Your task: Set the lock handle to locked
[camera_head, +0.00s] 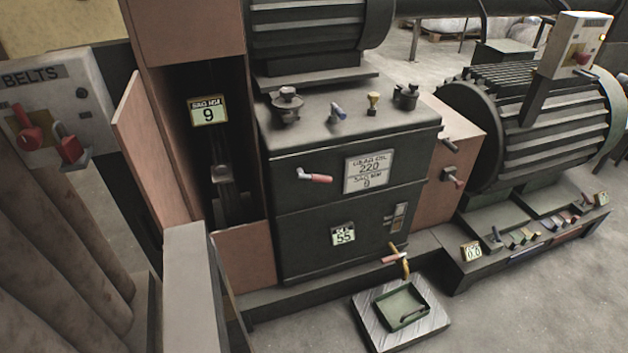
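No handle in view carries a readable lock label, so I cannot tell which one is the lock handle. A lever with a red grip (315,177) sits on the upper front of the dark green gearbox (290,215), pointing right. A red-handled tap (394,258) sits low on the same front. Neither of my grippers shows.
A green tray (403,306) lies on a striped plate (370,321) on the floor below the tap. A ribbed motor (555,125) and a control box (575,47) stand at the right. A brown door panel (140,150) stands open at the left. Floor at the lower right is clear.

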